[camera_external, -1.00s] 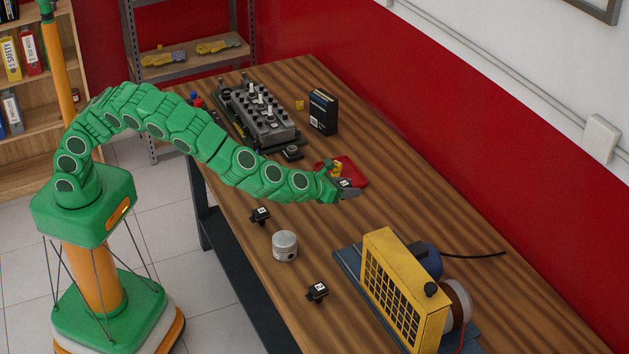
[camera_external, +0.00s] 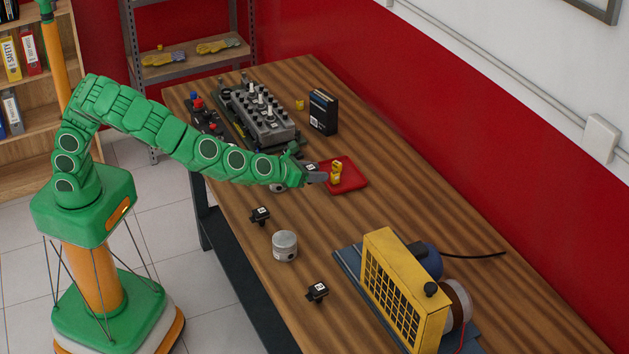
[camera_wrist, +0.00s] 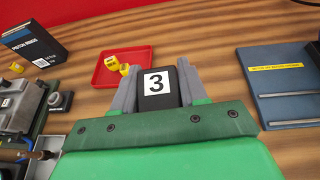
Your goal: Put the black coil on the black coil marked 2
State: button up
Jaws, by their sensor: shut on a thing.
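My gripper (camera_wrist: 155,90) is shut on a black coil (camera_wrist: 158,101) with a white label reading 3, in the wrist view. In the external view my gripper (camera_external: 318,176) holds this coil (camera_external: 310,167) over the table, just left of the red tray. One black coil (camera_external: 260,217) with a white label sits on the table below my arm. Another labelled black coil (camera_external: 317,293) sits nearer the front, by the blue base. I cannot read the labels of these two for sure.
The red tray (camera_external: 356,182) holds yellow parts (camera_wrist: 118,64). A silver piston (camera_external: 285,247) stands between the two table coils. A yellow radiator unit (camera_external: 400,285) is at right. The engine block (camera_external: 262,115) and a dark box (camera_external: 323,112) are behind. My arm covers part of the table.

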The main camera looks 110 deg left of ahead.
jog(key=shift+s+r, duration=0.15)
jog(key=d+r, duration=0.3)
jog(key=d, duration=1.1)
jog(key=d+r, duration=0.3)
jog(key=d, duration=1.2)
send_over(324, 285)
jog(key=shift+m+t+h, duration=0.3)
jog(key=shift+m+h, duration=0.1)
jog(key=shift+s+f, duration=0.15)
jog(key=shift+f, duration=2.25)
jog(key=shift+s+f, duration=0.1)
jog(key=shift+f, duration=2.3)
jog(key=shift+f, duration=0.1)
jog(key=shift+w+f, duration=0.15)
jog(key=shift+w, duration=0.05)
jog(key=shift+w+f, duration=0.1)
jog(key=shift+f, duration=1.5)
